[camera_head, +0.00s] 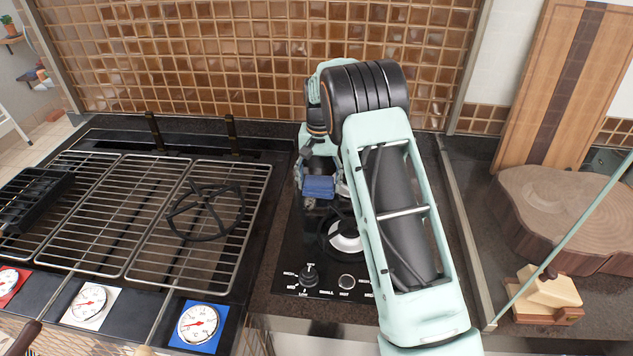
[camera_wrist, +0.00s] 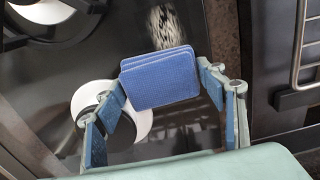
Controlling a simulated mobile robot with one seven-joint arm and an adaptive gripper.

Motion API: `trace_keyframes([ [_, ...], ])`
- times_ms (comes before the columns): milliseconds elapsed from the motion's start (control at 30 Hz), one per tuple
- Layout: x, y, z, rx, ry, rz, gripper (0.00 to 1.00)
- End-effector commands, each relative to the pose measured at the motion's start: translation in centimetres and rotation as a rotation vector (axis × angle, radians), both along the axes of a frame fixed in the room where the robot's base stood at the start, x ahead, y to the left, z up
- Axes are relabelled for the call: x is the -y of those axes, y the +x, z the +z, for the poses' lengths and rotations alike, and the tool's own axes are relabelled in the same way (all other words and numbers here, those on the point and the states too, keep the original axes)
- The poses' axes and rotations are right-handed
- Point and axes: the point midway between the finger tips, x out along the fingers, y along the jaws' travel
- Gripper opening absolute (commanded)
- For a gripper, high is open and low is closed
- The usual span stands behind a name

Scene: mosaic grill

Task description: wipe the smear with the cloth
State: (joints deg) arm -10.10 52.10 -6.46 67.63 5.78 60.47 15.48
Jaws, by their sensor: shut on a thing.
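A folded blue cloth (camera_wrist: 160,80) sits between the fingertips of my gripper (camera_wrist: 163,88) in the wrist view. My gripper is shut on it. In the head view the blue cloth (camera_head: 318,187) shows below my wrist, over the left part of the black cooktop (camera_head: 272,262). A pale, speckled smear (camera_wrist: 163,24) lies on the dark cooktop just beyond the cloth in the wrist view. The cloth may hide part of it. I cannot tell whether the cloth touches the cooktop.
White round burners stand close by; one burner (camera_head: 345,236) is partly behind my arm. Wire grill grates (camera_head: 150,215) with a black pan support (camera_head: 205,210) lie to the left. Control knobs (camera_head: 309,273) line the cooktop's front. A wooden slab (camera_head: 560,215) stands at right.

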Motion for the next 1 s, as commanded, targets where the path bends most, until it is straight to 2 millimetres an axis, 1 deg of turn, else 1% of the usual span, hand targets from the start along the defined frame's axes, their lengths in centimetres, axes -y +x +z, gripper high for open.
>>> trace_keyframes([
  [67,0.1,-0.1,-0.1,-0.005,-0.002,-0.001,0.45],
  [167,0.1,-0.1,0.5,-0.003,-0.001,-0.001,0.45],
  [400,0.0,0.0,3.0,0.000,0.000,0.000,0.45],
  [700,-0.1,0.0,5.9,0.000,0.001,0.000,0.45],
  [1000,-0.1,0.0,6.0,-0.001,0.000,0.000,0.45],
])
